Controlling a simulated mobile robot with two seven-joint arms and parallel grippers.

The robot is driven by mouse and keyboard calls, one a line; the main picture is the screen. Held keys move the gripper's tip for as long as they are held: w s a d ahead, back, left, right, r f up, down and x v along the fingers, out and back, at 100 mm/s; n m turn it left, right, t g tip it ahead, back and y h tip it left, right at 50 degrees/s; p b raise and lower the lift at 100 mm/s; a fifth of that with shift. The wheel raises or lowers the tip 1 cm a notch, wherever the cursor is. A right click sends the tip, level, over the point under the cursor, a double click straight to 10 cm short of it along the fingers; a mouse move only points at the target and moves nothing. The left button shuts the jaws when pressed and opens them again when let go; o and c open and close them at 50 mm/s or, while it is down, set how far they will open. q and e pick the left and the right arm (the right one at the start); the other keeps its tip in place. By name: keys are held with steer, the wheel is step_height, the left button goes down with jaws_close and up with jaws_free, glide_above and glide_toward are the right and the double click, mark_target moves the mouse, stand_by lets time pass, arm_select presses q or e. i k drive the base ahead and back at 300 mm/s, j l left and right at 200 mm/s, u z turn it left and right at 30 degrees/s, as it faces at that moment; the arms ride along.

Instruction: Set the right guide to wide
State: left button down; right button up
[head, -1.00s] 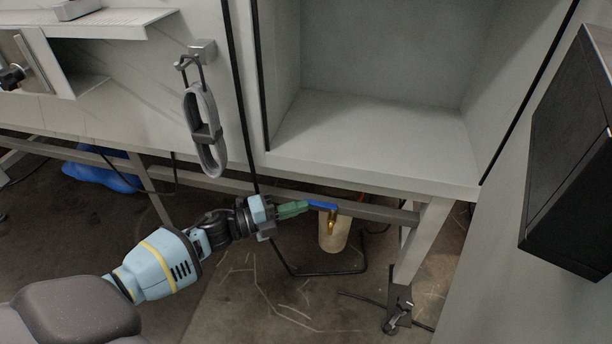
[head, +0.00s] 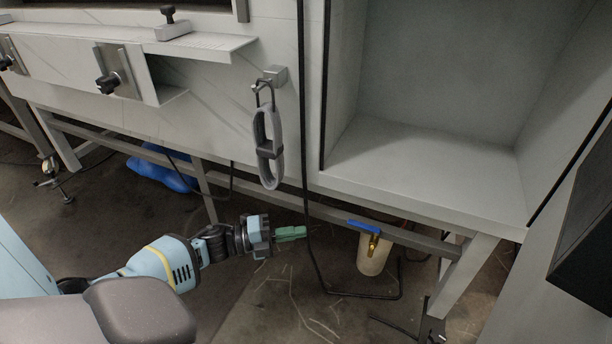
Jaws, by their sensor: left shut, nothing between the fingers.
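Two black knobs on metal plates sit on the front of the grey machine at the upper left: a right knob (head: 108,83) and a left knob (head: 7,62), cut by the picture edge. A third black knob (head: 170,18) stands on a small block on the ledge above. I cannot tell for sure which of these belongs to the right guide, nor its setting. My left gripper (head: 291,234) has green fingers, shut and empty, in front of the lower frame, well below and right of the knobs. My right gripper is not in view.
A grey strap loop (head: 268,147) hangs from a hook on the machine front. A blue-handled valve (head: 368,228) and a pale container (head: 372,257) are under the open cabinet (head: 420,160). A dark box (head: 585,225) stands at right. A black cable hangs near my gripper.

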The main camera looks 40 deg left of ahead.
mark_target(172, 29)
steer(key=k+j, duration=0.8)
steer(key=j, duration=0.1)
